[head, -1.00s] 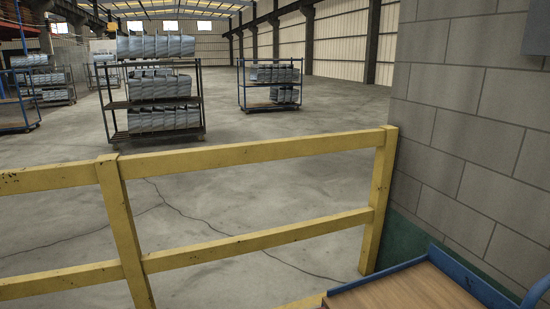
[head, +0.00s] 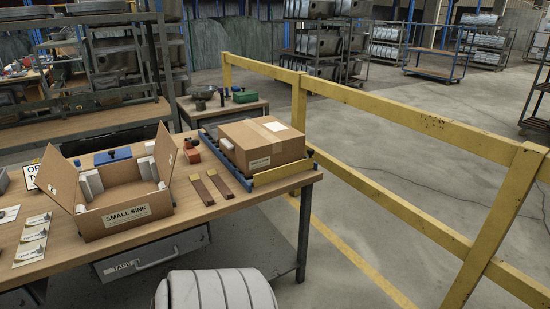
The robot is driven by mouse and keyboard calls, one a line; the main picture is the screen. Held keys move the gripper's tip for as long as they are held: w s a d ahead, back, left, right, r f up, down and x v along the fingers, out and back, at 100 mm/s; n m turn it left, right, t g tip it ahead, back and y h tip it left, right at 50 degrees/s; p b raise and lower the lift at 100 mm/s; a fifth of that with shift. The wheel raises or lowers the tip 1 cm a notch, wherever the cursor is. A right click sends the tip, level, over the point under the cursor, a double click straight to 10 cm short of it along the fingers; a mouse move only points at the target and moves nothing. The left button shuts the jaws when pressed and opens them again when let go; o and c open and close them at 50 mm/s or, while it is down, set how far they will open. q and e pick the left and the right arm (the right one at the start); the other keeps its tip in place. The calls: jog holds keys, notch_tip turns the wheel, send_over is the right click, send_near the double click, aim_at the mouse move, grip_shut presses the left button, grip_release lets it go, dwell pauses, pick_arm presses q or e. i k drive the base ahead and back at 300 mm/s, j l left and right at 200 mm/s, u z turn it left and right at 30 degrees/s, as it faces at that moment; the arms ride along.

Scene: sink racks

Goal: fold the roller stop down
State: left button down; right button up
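A yellow bar with dark ends, seemingly the roller stop (head: 283,174), runs along the near right edge of the blue roller track (head: 225,147) at the bench's right end. It appears to stand up against the low front of a closed cardboard box (head: 262,147). The box sits on the rollers and hides most of them. Its label seems to read small sink. Neither of my grippers is in view.
An open carton (head: 125,208) marked SMALL SINK stands on the wooden bench (head: 190,222). Two brown-and-yellow strips (head: 212,187) lie beside the track. A grey ribbed shape (head: 215,290) rises before the bench.

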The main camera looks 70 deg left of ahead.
aim_at(267, 176)
jog(key=u, duration=2.15)
